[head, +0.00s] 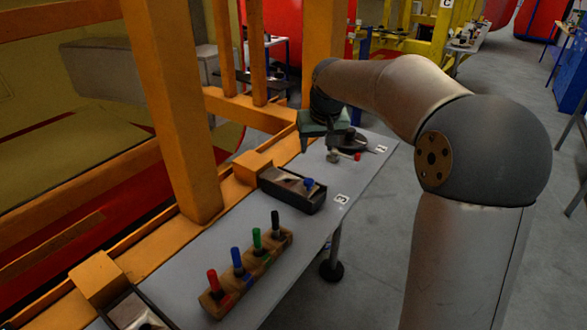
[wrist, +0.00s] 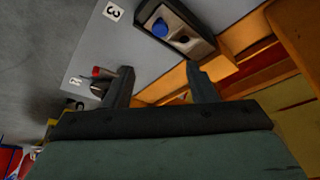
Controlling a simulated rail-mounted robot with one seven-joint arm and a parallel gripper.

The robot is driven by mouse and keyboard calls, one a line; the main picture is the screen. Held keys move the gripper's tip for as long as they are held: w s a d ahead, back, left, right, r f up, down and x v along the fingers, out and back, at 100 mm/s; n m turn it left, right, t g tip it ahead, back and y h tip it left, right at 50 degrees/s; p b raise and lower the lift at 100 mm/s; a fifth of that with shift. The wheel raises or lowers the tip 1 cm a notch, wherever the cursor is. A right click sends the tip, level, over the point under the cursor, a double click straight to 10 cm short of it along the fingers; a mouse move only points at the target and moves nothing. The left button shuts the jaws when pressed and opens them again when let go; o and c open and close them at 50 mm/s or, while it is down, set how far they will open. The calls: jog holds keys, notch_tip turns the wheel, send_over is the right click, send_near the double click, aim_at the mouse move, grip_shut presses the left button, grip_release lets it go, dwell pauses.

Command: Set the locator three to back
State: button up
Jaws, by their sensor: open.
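Locator three (head: 268,181) is a dark open-topped box beside a white label "3" (head: 342,198), on the grey table's left side. A blue knob (head: 308,184) stands at its right end. In the wrist view the locator (wrist: 203,46) is at the top, with the blue knob (wrist: 160,28) near its left end and label "3" (wrist: 113,11) to the left. My gripper (wrist: 160,77) is open and empty, with its two fingers apart. In the head view it is above the table beyond the locator, its fingers not clear. It is not touching the blue knob.
A wooden block (head: 250,270) with red, blue, green and black handles stands in front of the locator. A round dark fixture with a red knob (head: 357,157) is beyond it, near another label (head: 381,149). An orange post (head: 172,110) rises on the left.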

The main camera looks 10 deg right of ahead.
aim_at(309, 181)
jog(key=p+x, duration=0.2)
jog(key=x, duration=1.5)
jog(key=shift+s+p, duration=0.1)
jog(key=shift+p, duration=0.3)
jog(key=shift+c, duration=0.2)
